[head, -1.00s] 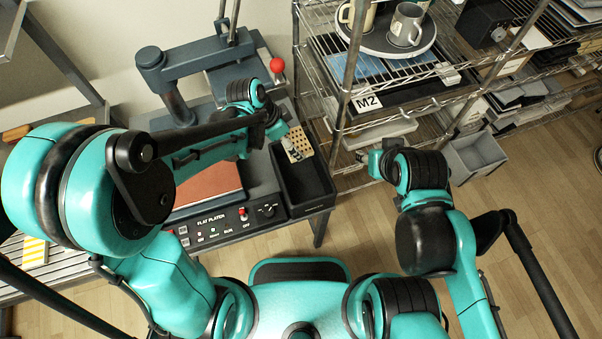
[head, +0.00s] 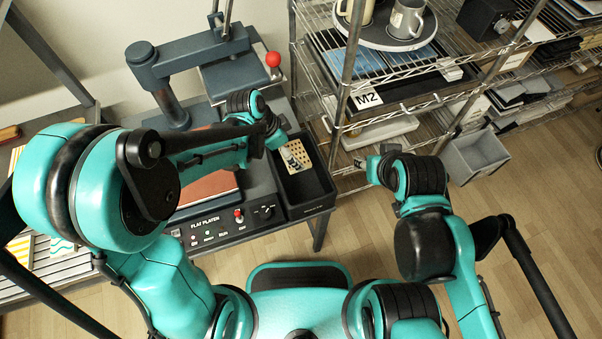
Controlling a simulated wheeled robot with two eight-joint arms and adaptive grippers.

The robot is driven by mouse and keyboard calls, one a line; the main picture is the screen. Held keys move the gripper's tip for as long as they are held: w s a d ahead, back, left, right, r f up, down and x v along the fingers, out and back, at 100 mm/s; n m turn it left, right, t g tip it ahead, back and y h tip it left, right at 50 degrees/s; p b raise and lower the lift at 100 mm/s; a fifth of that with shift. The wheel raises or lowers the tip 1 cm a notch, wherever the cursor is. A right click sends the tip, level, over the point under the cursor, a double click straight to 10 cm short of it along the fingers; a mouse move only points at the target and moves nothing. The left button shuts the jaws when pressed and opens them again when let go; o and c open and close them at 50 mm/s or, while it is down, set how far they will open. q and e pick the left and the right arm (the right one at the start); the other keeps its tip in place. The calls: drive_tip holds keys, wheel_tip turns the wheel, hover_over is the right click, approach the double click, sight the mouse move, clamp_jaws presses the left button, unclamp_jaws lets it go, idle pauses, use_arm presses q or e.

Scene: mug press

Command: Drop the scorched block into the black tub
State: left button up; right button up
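The scorched block (head: 297,151) is a tan, dotted piece over the back part of the black tub (head: 317,195). The tub is a dark open box at the right end of the press bench. My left gripper (head: 291,160) reaches in from the left, with its fingers against the block, and appears shut on it. The view from above does not show how high the block is over the tub's floor. My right gripper (head: 368,166) is right of the tub, away from the block, and its opening is unclear.
The press (head: 168,65) with a red-knobbed lever (head: 273,60) stands behind my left arm. A reddish-brown pad (head: 210,190) lies left of the tub. A wire shelf with mugs (head: 407,18) and a grey bin (head: 474,157) are to the right.

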idle(0.3)
use_arm(q)
drive_tip(key=v, duration=1.2)
drive_tip(key=s+a+n+t+y, duration=0.4)
drive_tip(key=s+a+n+t, duration=0.1)
drive_tip(key=s+a+n, duration=0.5)
drive_tip(key=a+r+n, duration=0.1)
drive_tip(key=a+n, duration=0.1)
drive_tip(key=n, duration=0.1)
drive_tip(key=shift+a+n+t, duration=0.25)
drive_tip(key=shift+n+t, duration=0.05)
drive_tip(key=shift+n, duration=0.1)
